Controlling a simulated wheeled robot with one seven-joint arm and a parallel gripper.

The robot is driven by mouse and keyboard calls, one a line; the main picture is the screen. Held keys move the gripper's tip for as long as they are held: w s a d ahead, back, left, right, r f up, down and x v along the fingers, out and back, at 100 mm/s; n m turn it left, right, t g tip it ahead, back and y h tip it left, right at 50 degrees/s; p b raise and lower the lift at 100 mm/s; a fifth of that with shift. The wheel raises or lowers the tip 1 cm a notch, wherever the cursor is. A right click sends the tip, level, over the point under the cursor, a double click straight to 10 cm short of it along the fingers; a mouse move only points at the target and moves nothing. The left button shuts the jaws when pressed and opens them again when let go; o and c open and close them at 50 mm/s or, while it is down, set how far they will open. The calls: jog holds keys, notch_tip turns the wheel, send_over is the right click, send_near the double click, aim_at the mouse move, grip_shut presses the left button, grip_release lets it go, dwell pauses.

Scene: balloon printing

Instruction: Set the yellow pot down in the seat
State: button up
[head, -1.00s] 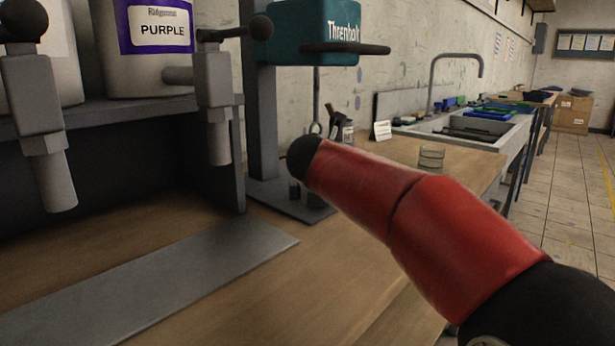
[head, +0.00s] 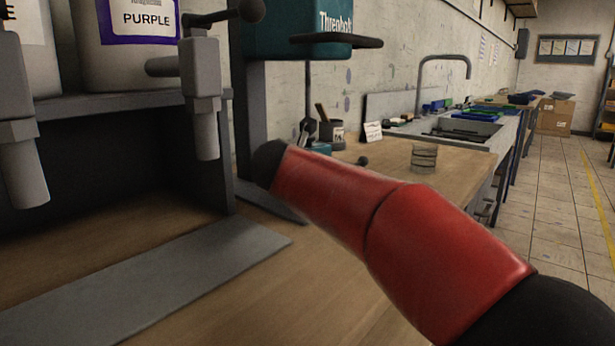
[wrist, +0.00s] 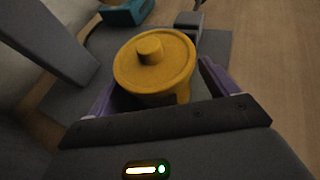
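The yellow pot (wrist: 157,66) shows in the wrist view, with a round lid and a knob on top. It sits between the two purple fingers of my gripper (wrist: 152,92), which are shut on its sides. A grey base plate (wrist: 205,55) of the teal machine lies below and behind the pot. The seat itself cannot be made out clearly. In the head view the pot and my gripper are hidden behind my red arm.
A teal machine (head: 300,25) with a grey column stands on the wooden bench. Left are a dispenser shelf with taps (head: 202,85) and a grey strip (head: 150,280). A wire coil (head: 424,157), a tin (head: 332,133) and a sink (head: 455,130) are farther back.

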jog(key=shift+r, duration=0.1)
jog(key=shift+s+r, duration=0.1)
jog(key=shift+s, duration=0.1)
jog(key=v, duration=1.1)
jog(key=shift+s+r, duration=0.15)
jog(key=shift+s, duration=0.1)
jog(key=shift+a, duration=0.15)
